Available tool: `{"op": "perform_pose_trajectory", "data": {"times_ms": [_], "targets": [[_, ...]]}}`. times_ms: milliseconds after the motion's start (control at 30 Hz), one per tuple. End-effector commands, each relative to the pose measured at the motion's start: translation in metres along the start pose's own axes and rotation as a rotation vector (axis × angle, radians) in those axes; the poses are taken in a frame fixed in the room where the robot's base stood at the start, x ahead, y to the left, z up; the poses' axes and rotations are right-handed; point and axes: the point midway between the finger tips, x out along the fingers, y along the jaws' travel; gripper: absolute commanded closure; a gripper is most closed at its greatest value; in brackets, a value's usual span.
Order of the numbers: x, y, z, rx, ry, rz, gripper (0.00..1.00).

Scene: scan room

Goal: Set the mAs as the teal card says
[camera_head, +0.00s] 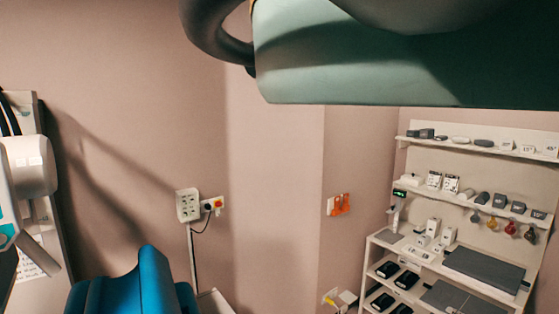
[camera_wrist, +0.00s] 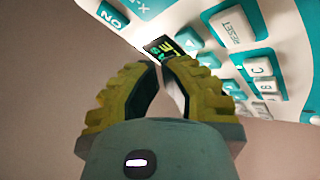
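A white and teal control panel (camera_wrist: 200,22) fills the top and right of the wrist view, seen at a steep slant. It has an ON key (camera_wrist: 112,15), a RESET key (camera_wrist: 233,26), lettered keys (camera_wrist: 262,67) and a small dark display (camera_wrist: 188,40) with green and yellow characters, partly cut off by my fingers. No mAs label is readable, and I cannot make out a teal card in either view.
In the head view, white equipment (camera_head: 30,168) stands at the left edge beside a blue chair (camera_head: 140,285). A wall socket box (camera_head: 188,205) is behind. Shelves (camera_head: 470,148) with small devices stand at the right. My own arm covers the top right.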

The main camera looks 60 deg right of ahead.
Motion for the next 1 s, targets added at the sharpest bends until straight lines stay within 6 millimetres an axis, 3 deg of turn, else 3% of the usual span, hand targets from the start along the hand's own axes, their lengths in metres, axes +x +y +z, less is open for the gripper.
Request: {"op": "perform_pose_trajectory", "data": {"times_ms": [267,300,367,1000], "targets": [[0.0008,0.0007,0.0004,-0.001,-0.001,0.001,1.0],[0.0008,0.0007,0.0004,-0.001,-0.001,0.001,0.96],[0.0008,0.0007,0.0004,-0.001,-0.001,0.001,1.0],[0.0007,0.0008,0.0002,0.0,0.0,0.002,1.0]]}}
